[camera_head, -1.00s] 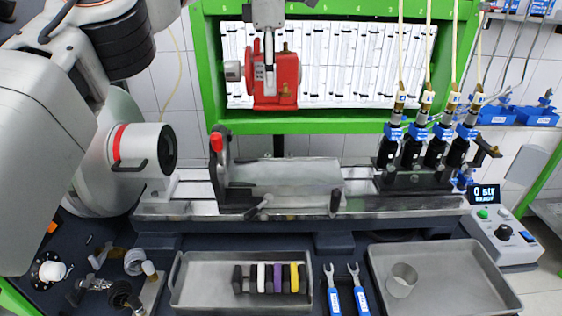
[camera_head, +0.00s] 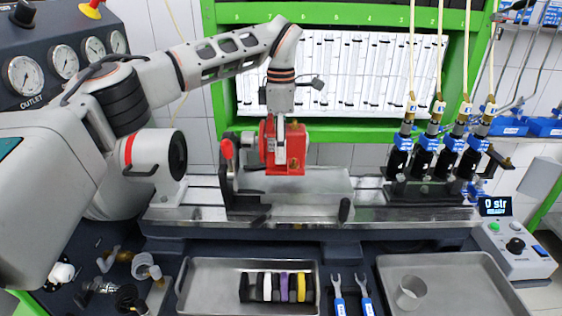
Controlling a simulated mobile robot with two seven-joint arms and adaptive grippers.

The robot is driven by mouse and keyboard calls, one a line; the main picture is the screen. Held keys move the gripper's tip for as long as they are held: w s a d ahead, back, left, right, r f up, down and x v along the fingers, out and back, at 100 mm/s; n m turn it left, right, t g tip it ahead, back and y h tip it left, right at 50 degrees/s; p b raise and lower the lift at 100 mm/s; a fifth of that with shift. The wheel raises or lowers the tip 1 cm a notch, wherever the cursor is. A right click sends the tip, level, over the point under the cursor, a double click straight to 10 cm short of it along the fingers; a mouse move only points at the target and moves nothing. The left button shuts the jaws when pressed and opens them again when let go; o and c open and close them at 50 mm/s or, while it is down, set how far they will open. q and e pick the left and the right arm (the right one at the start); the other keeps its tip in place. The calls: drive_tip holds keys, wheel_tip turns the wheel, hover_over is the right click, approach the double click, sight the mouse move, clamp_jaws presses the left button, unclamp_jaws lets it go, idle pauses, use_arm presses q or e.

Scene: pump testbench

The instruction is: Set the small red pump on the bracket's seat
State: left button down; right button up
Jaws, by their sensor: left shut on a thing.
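The small red pump (camera_head: 292,152) hangs from my left gripper (camera_head: 280,135), which is shut on it from above. The pump is upright, over the bench rail and just right of the bracket. The bracket (camera_head: 229,178) is a dark upright plate with a red-topped handle, standing on the bench at the left of a grey block. The pump's left side comes close to the bracket's upper part; I cannot tell whether they touch. The bracket's seat is not clearly visible. My right gripper is not in view.
A white drive unit with a red ring (camera_head: 153,160) stands left of the bracket. Several blue-collared injectors (camera_head: 430,160) stand on the rail at right. In front are a tray (camera_head: 210,290) with coloured pieces, two blue-handled wrenches (camera_head: 352,298) and a tray with a cup (camera_head: 455,285).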

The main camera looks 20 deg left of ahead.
use_arm(q)
drive_tip(key=shift+f, duration=2.1)
drive_tip(key=c, duration=1.2)
unclamp_jaws()
drive_tip(key=shift+f, duration=0.15)
wheel_tip(320, 180, up, 12)
drive_tip(key=shift+r, duration=0.1)
